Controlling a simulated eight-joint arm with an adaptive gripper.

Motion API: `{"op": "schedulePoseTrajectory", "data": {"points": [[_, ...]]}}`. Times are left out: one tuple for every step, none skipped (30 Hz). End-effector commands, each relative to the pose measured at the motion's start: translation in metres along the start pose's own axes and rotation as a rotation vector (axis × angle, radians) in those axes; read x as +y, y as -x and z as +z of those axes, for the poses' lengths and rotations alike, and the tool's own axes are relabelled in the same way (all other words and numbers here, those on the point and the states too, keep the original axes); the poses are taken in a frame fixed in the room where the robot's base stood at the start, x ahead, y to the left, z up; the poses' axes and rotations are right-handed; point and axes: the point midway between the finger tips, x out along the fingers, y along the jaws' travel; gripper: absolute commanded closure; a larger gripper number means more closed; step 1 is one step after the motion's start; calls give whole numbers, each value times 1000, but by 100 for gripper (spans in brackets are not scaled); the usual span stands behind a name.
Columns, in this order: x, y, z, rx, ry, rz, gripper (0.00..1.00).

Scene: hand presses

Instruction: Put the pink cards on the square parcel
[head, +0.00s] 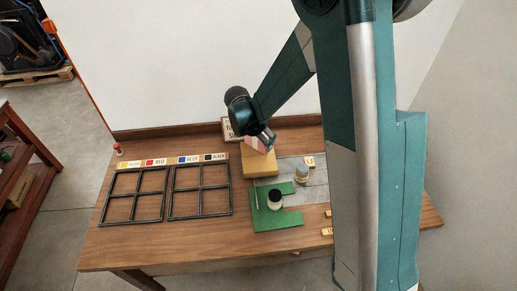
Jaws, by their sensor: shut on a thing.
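My gripper (263,142) points down above the tan square parcel (259,166) near the back of the wooden table. It is shut on the pink cards (255,146), and only a small part of them shows beside the fingers. The cards are right over the parcel's top. I cannot tell whether they touch it. My gripper hides most of the cards.
Two black grid frames (201,216) lie at left. A sign (229,130) stands behind.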

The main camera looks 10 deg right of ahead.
Motion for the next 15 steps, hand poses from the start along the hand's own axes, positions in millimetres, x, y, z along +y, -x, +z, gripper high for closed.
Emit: {"op": "schedulePoseTrajectory", "data": {"points": [[0,-6,-2,0,0,0,44],[0,-8,-4,0,0,0,44],[0,-12,-5,0,0,0,44],[0,-14,-6,0,0,0,44],[0,-16,-6,0,0,0,44],[0,-18,-7,0,0,0,44],[0,-19,-8,0,0,0,44],[0,-20,-8,0,0,0,44],[0,-20,-8,0,0,0,44],[0,-20,-8,0,0,0,44],[0,-20,-8,0,0,0,44],[0,-20,-8,0,0,0,44],[0,-20,-8,0,0,0,44],[0,-20,-8,0,0,0,44],[0,-20,-8,0,0,0,44]]}}
